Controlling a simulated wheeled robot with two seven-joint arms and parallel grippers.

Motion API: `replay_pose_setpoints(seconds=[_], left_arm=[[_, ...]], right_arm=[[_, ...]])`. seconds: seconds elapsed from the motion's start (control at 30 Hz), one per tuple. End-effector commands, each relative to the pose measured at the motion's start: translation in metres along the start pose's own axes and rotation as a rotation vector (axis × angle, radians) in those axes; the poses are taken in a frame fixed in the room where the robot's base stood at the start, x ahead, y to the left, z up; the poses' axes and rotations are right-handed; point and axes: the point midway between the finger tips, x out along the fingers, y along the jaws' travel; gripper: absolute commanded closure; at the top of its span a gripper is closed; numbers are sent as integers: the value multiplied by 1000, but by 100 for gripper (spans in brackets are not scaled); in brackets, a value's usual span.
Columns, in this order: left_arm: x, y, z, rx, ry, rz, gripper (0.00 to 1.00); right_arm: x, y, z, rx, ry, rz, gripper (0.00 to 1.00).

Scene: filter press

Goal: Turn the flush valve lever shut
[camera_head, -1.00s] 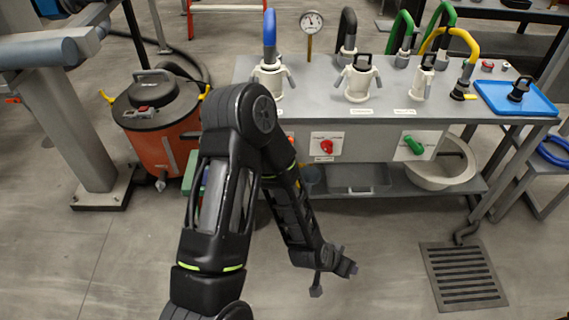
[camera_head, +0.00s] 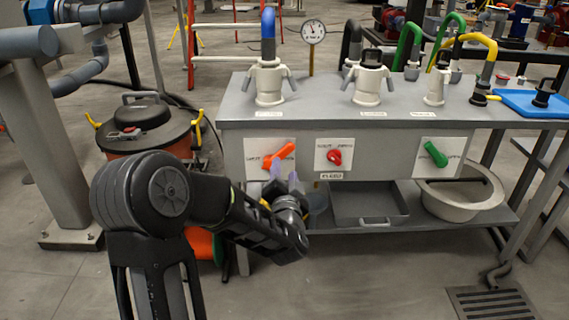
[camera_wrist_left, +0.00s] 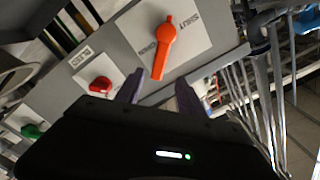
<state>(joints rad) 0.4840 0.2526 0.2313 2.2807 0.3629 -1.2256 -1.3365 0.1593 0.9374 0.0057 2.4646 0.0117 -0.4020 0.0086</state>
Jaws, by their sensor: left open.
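An orange lever (camera_head: 280,155) sits on a white plate at the left of the bench's front panel, tilted with its upper end to the right. A red lever (camera_head: 334,157) and a green lever (camera_head: 436,154) sit on plates further right. Which lever is labelled flush is too small to read. My left gripper (camera_head: 284,183) is just below the orange lever, open and empty. In the left wrist view the orange lever (camera_wrist_left: 164,48) points down towards the gap between the open fingers, with no clear contact. My right gripper is not in view.
The grey bench (camera_head: 330,105) carries white fittings with coloured hoses and a gauge (camera_head: 313,32). Below it are a grey tray (camera_head: 370,205) and a round basin (camera_head: 460,200). An orange and black vacuum drum (camera_head: 140,135) stands left. A floor grate (camera_head: 490,302) lies at lower right.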

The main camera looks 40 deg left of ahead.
Motion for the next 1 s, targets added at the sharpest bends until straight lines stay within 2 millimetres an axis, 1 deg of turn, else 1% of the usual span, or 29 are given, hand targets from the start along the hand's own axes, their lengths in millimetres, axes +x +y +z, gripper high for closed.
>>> replay_pose_setpoints(seconds=[0.17,0.27,0.37,0.7,0.8,1.0], left_arm=[[1,1,0,-1,0,3,55],[6,2,0,-2,0,3,55],[16,2,1,-2,1,1,55],[66,3,1,-3,0,2,55],[75,3,1,-3,0,4,55],[78,2,0,-1,0,5,55]], right_arm=[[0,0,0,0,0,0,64],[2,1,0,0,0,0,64],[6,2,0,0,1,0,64],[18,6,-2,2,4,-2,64],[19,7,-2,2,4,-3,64],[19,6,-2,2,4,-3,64]])
